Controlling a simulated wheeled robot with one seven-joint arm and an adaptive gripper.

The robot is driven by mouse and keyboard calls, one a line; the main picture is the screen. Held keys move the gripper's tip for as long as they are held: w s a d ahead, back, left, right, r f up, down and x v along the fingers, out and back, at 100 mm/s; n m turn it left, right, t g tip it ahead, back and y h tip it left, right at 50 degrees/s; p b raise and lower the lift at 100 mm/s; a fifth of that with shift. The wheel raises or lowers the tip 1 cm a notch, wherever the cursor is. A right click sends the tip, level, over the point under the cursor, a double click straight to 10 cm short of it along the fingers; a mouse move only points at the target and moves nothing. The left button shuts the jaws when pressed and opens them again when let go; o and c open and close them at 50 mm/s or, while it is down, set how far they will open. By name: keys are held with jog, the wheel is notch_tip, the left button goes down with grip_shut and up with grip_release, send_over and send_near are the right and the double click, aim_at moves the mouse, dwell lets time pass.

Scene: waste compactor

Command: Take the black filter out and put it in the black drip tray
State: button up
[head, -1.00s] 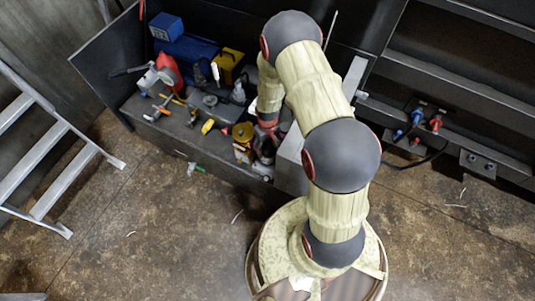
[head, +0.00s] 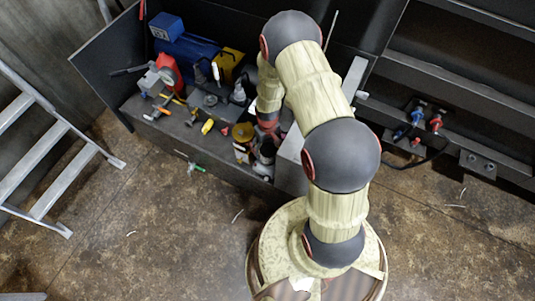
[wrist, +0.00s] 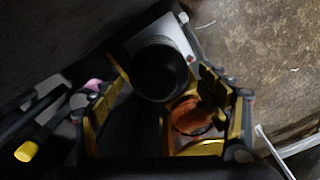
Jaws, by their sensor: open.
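A round black cylinder (wrist: 160,68), which looks like the black filter, shows in the wrist view with its dark round end towards the camera. It sits against a pale grey body. My gripper (wrist: 165,84) is open, with one yellow-and-grey finger on each side of the picture and the cylinder lying between and beyond the tips. I cannot tell whether a finger touches it. I cannot pick out the black drip tray for certain.
A brass-topped canister (head: 243,131) stands left of my gripper. Its orange-brown cup (wrist: 190,117) seems to show in the wrist view. A ladder (head: 50,150) stands left; the floor between is mostly clear.

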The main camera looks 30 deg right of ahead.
jog(key=shift+s+f, duration=0.35)
jog(key=shift+s, duration=0.5)
jog(key=shift+s+d+m, duration=0.15)
jog(key=shift+d+m, duration=0.1)
jog(key=shift+m, duration=0.55)
jog(key=m, duration=0.3)
jog(key=shift+s+r, duration=0.2)
jog(key=m, duration=0.2)
jog(key=w+m, duration=0.1)
jog(key=m, duration=0.1)
jog(key=w+m, duration=0.1)
jog(key=m, duration=0.1)
jog(key=shift+w+a+r, duration=0.15)
jog(key=shift+w+a, duration=0.05)
jog(key=shift+w, duration=0.05)
jog(key=m, duration=0.4)
jog(key=shift+s+d+m, duration=0.1)
jog(key=shift+m, duration=0.2)
jog(key=m, duration=0.5)
jog(key=shift+s+m, duration=0.3)
jog(key=shift+s, duration=0.05)
jog(key=shift+c, duration=0.8)
jog(key=c, duration=1.1)
